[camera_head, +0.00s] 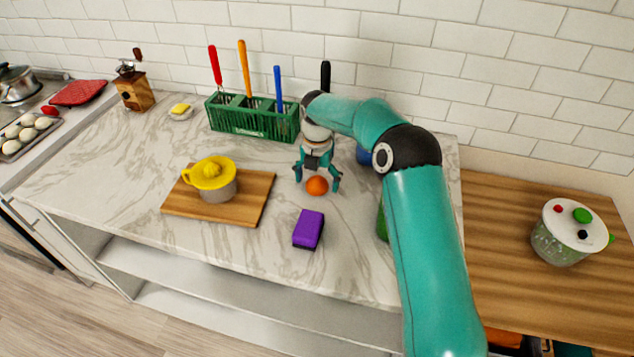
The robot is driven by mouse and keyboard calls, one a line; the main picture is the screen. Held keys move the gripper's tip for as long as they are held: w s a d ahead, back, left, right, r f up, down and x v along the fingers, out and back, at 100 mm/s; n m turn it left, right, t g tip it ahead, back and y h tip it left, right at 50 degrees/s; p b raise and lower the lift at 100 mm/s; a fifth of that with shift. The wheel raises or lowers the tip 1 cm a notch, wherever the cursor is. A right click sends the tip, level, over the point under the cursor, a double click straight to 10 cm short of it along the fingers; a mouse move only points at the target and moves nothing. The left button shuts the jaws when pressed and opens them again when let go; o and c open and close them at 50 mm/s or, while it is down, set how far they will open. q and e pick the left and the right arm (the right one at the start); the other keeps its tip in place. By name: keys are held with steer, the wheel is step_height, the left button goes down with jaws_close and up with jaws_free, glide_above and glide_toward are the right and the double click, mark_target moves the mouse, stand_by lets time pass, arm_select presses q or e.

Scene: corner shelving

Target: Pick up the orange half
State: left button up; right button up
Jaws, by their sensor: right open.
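The orange half (317,186) is a small orange, rounded thing on the white marble counter, right of the wooden board. My right gripper (318,184) is open above it and points down. Its fingers stand to the left and right of the orange half. I cannot tell whether they touch it. The right arm comes in from the lower right and hides part of the counter. My left gripper does not show.
A wooden board (250,205) holds a yellow-topped juicer (215,181). A purple block (309,229) lies in front of the orange half. A green rack (243,128) with utensils stands behind. A blue thing (363,155) and a green thing (382,220) are partly hidden by my arm.

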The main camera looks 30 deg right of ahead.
steer(key=c, duration=1.2)
steer(key=shift+r, duration=0.15)
steer(key=shift+c, duration=0.2)
